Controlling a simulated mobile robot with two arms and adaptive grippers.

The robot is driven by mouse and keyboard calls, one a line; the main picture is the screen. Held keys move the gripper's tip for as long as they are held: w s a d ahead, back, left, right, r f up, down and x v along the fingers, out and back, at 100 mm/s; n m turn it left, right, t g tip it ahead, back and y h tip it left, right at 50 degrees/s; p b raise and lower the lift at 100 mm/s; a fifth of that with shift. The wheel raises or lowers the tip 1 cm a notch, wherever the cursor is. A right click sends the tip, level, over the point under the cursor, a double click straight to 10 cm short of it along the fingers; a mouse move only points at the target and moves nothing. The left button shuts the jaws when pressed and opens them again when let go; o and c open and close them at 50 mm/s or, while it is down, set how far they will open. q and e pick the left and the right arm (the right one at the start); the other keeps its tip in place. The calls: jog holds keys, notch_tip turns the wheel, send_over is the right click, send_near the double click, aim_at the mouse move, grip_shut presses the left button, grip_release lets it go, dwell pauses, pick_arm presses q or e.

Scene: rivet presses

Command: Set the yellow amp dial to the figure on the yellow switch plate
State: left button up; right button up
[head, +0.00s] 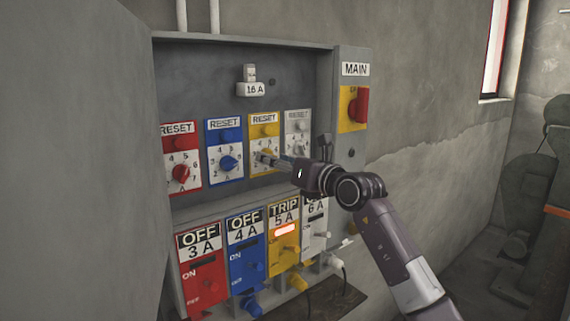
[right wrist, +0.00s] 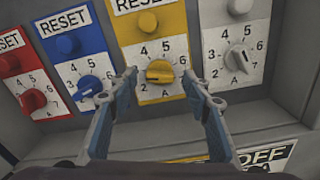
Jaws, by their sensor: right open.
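The yellow amp dial (right wrist: 160,72) sits on a white scale face under a yellow RESET button (right wrist: 150,22). Its grip bar lies roughly level across the face; I cannot tell which figure it points to. The yellow switch plate (head: 284,247), in the lower row in the head view, reads TRIP 5 A and has a lit window. My right gripper (right wrist: 159,75) is open, with one fingertip on each side of the yellow dial. I cannot tell whether they touch it. In the head view my right gripper (head: 264,158) partly covers this dial. My left gripper is not in view.
Red (head: 181,173), blue (head: 228,163) and white (right wrist: 238,58) dials flank the yellow one. Red, blue and white switch plates stand beside the yellow plate. The MAIN switch (head: 361,104) is on the cabinet's right edge. A 16 A label (head: 251,89) is above the dials.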

jog(key=v, duration=1.1)
jog(key=shift+s+d, duration=0.25)
jog(key=shift+s, duration=0.05)
jog(key=shift+a, duration=0.1)
